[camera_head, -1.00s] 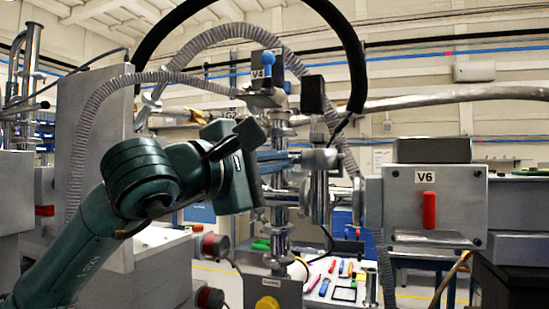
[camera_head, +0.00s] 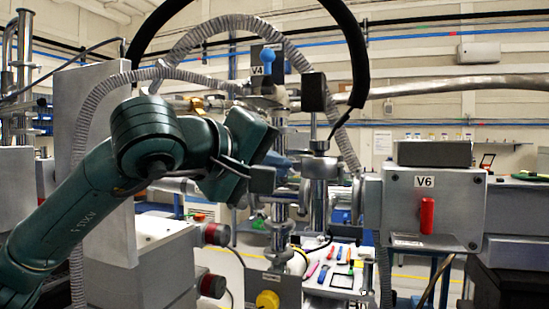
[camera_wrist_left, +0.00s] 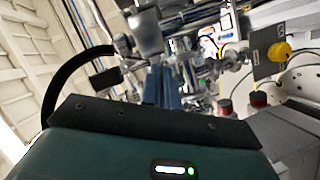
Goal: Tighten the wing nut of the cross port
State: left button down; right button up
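The steel vacuum cross assembly (camera_head: 319,168) stands in the middle of the head view, with a vertical pipe and flanges. Its wing nut is too small or hidden for me to pick out. My left gripper (camera_head: 283,163) is in front of and left of the cross, with its blue fingers partly hidden by my dark wrist. In the left wrist view the blue fingers (camera_wrist_left: 162,86) point towards blurred steel fittings (camera_wrist_left: 150,40). I see nothing clearly held, and I cannot tell the gap between the fingers or whether they touch the fittings. My right gripper is in neither view.
The grey V6 valve box (camera_head: 452,207) with a red handle stands to the right. The V4 valve's blue knob (camera_head: 267,57) rises above. Ribbed hoses and a thick black cable arch overhead. A tool board (camera_head: 340,272) lies low behind the cross.

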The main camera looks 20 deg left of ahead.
pick_arm(q)
jog(key=shift+d+m, duration=0.1)
jog(key=shift+m, duration=0.2)
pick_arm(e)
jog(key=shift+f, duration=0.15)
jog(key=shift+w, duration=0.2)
pick_arm(q)
jog(key=c, duration=1.6)
grip_release()
jog(key=shift+c, duration=0.2)
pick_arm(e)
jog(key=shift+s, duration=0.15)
pick_arm(q)
jog(key=shift+s, duration=0.1)
jog(key=v, duration=1.3)
jog(key=shift+b, duration=0.4)
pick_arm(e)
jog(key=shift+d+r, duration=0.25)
